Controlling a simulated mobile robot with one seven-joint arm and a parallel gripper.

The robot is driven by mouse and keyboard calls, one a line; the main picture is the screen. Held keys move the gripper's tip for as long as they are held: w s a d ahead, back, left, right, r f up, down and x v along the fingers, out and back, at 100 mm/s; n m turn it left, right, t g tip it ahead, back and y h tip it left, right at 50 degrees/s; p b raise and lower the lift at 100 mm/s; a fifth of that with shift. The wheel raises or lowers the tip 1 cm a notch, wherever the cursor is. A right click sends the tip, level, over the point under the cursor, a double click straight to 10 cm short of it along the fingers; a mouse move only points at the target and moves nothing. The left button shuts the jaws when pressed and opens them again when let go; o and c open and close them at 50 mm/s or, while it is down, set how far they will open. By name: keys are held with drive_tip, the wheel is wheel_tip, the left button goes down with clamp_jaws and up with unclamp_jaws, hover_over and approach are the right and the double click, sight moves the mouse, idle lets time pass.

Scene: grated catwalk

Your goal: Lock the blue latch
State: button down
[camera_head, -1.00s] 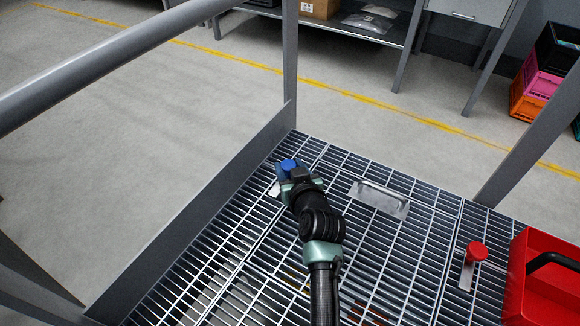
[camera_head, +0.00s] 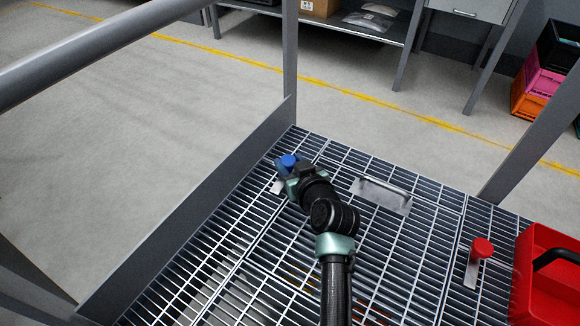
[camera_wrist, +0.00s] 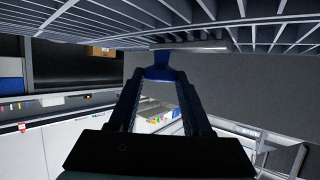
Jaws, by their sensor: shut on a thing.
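The blue latch (camera_head: 289,161) is at the far left of the grating, near the corner of the kick plate. My gripper (camera_head: 287,171) is at the latch, with my arm reaching out to it from the bottom of the head view. In the wrist view the tips of my gripper (camera_wrist: 163,75) meet on the blue latch (camera_wrist: 160,67), and the two dark fingers frame a gap behind it. The tips hide part of the latch. I cannot tell its exact turn angle.
A red latch (camera_head: 482,248) on a metal plate stands at the right, beside a red toolbox (camera_head: 545,285). A metal handle plate (camera_head: 381,195) lies on the grating (camera_head: 400,250) right of my gripper. Grey railing posts (camera_head: 291,60) and a kick plate (camera_head: 200,215) border the catwalk.

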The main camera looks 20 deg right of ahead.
drive_tip(key=n+y+b, duration=0.2)
drive_tip(key=b, duration=0.1)
drive_tip(key=n+y+b, duration=0.1)
drive_tip(key=b, duration=0.1)
drive_tip(key=shift+d+f+y, duration=0.3)
drive_tip(key=shift+f, duration=0.05)
drive_tip(key=n+g+y+b, duration=0.1)
drive_tip(key=n+y+b, duration=0.1)
drive_tip(key=b, duration=0.1)
drive_tip(key=n+g+y+b, duration=0.1)
drive_tip(key=n+y+b, duration=0.1)
drive_tip(key=y+b, duration=0.1)
drive_tip(key=shift+w+d+r+n+g, duration=0.1)
drive_tip(key=shift+d+r+n+g, duration=0.1)
drive_tip(key=shift+n+g, duration=0.2)
drive_tip(key=shift+r+b, duration=0.1)
drive_tip(key=shift+b, duration=0.2)
drive_tip(key=shift+c, duration=1.8)
unclamp_jaws()
drive_tip(key=p+v, duration=0.6)
drive_tip(key=v, duration=0.6)
drive_tip(key=shift+d+r, duration=0.1)
drive_tip(key=shift+r, duration=0.1)
drive_tip(key=shift+s+d, duration=0.25)
drive_tip(key=shift+s, duration=0.05)
